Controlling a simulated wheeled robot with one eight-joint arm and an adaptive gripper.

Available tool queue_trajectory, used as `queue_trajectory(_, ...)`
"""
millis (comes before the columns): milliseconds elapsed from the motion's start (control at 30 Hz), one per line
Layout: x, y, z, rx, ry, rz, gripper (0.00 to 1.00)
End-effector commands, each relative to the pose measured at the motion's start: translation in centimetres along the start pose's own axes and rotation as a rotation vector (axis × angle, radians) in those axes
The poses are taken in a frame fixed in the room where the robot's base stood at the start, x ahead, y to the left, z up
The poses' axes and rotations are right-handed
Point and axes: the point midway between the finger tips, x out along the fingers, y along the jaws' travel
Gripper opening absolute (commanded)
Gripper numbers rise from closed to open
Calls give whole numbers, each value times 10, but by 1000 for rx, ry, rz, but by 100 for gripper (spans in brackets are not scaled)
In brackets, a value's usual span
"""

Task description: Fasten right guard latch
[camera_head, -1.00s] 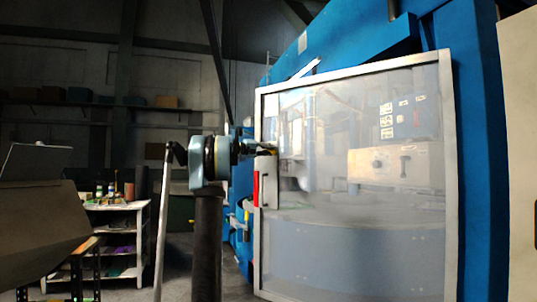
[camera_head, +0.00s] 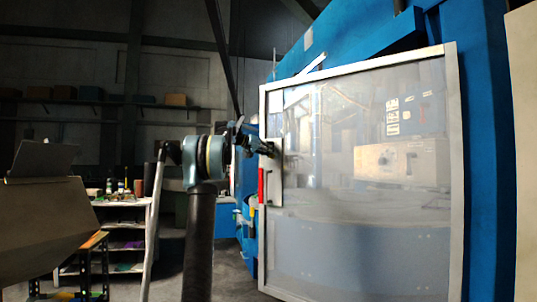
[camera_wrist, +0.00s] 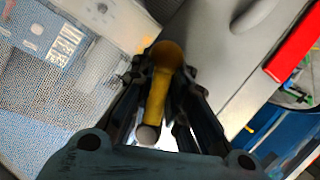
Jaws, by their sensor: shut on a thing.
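The right guard is a clear mesh panel in a pale metal frame (camera_head: 455,180), upright on the blue machine. A pale latch plate (camera_head: 276,182) with a red strip (camera_head: 261,186) beside it sits at its left edge. In the wrist view, my gripper (camera_wrist: 166,72) is shut around a yellow latch handle (camera_wrist: 157,97) with a round brownish end, over the grey plate (camera_wrist: 215,50). The red strip (camera_wrist: 296,45) lies to the upper right. In the head view, my gripper (camera_head: 270,149) is at the plate's top, tilted down to the right, and hides the handle.
The blue machine body (camera_head: 487,150) stands behind and right of the guard. A white shelf unit (camera_head: 122,205) with small items stands at the left, beside a brownish panel (camera_head: 45,225). Some open floor (camera_head: 232,275) shows left of the guard.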

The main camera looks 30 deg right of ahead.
Motion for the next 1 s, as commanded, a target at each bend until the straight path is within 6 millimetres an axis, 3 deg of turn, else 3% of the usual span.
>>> queue_trajectory(500,-3,-20,0,332,-76,-151,0)
queue_trajectory(1000,-6,-25,-1,412,-94,-188,0)
